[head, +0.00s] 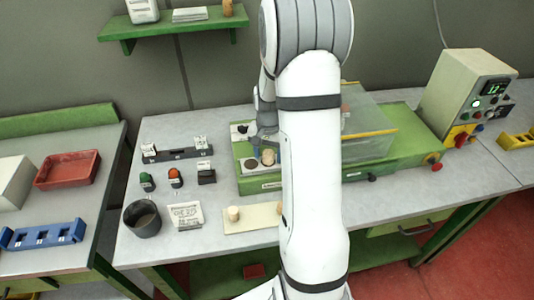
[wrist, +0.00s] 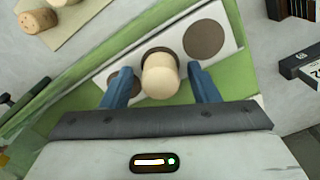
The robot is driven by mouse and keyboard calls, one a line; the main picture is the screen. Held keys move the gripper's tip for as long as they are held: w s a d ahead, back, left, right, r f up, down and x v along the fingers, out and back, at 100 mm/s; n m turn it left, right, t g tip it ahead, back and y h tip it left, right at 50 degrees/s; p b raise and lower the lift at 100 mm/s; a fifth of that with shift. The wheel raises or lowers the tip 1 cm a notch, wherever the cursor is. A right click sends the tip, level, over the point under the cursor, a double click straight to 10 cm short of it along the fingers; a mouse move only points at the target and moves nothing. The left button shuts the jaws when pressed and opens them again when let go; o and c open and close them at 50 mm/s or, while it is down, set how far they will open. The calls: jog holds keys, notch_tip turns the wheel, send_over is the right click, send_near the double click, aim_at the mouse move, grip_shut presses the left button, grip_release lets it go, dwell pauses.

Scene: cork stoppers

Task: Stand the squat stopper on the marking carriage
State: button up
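A pale cork stopper (wrist: 159,80) is between the two blue fingers of my gripper (wrist: 158,88) in the wrist view. A gap shows on each side of it, so the gripper is open. It appears to stand upright on the white plate of the marking carriage (wrist: 233,22), over the middle dark disc, which it partly hides. Other dark discs show to its left and right. In the head view the stopper (head: 268,157) is on the carriage (head: 247,184), just below my gripper (head: 266,140). I cannot tell for certain that it is the squat one.
More stoppers (head: 233,213) are on a cream board (head: 252,222) in front of the carriage; one (wrist: 38,20) lies on its side. A clear cover (head: 370,120) stands right of my arm. A dark cup (head: 142,218) and push buttons (head: 175,178) are left.

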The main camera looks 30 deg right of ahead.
aim_at(268, 153)
jog(key=shift+r, duration=0.1)
notch_tip(268, 153, up, 11)
jog(key=b, duration=0.1)
jog(key=s+a+r+n+t, duration=0.1)
jog(key=s+a+r+n, duration=0.2)
jog(key=s+a, duration=0.4)
jog(key=s+a+r+n+t, duration=0.2)
jog(key=s+a+n, duration=0.3)
jog(key=s, duration=0.7)
jog(key=a+r, duration=0.1)
jog(key=a, duration=0.1)
jog(key=shift+s+a+r+n+t, duration=0.15)
jog(key=shift+s+a+n+t, duration=0.15)
jog(key=shift+s+a, duration=0.05)
jog(key=shift+b, duration=0.3)
